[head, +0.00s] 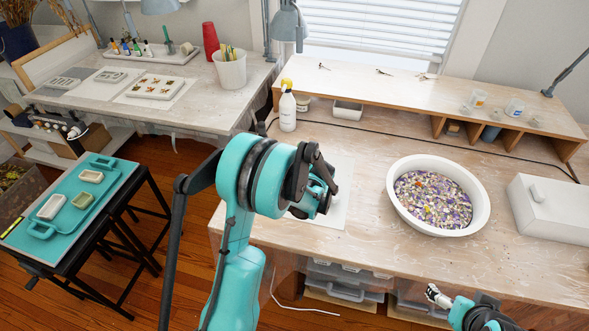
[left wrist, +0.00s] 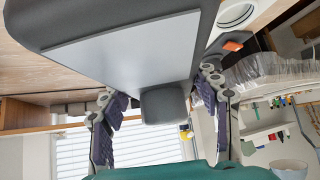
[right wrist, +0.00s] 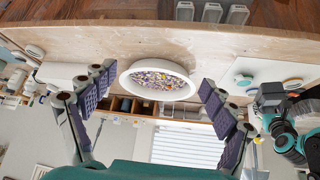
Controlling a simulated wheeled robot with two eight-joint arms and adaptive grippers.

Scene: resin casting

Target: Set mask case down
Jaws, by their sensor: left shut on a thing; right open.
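A grey block (left wrist: 165,104) sits between the fingers of my left gripper (left wrist: 160,92) in the left wrist view. A larger dark grey body with a pale flat panel (left wrist: 130,50) fills the top of that view. I take this to be the mask case, but its full shape is hidden. In the head view my left gripper (head: 318,195) is over the white sheet (head: 338,212) on the workbench, and my arm hides what it holds. My right gripper (right wrist: 157,82) is open and empty, its fingers wide apart, near the bench's front edge in the head view (head: 436,295).
A white bowl (head: 399,212) of coloured bits stands on the workbench (head: 340,256). A white box (head: 555,212) stands to its right and a bottle (head: 288,112) behind the sheet. A raised wooden shelf (head: 430,92) runs along the back. Bare bench lies in front of the bowl.

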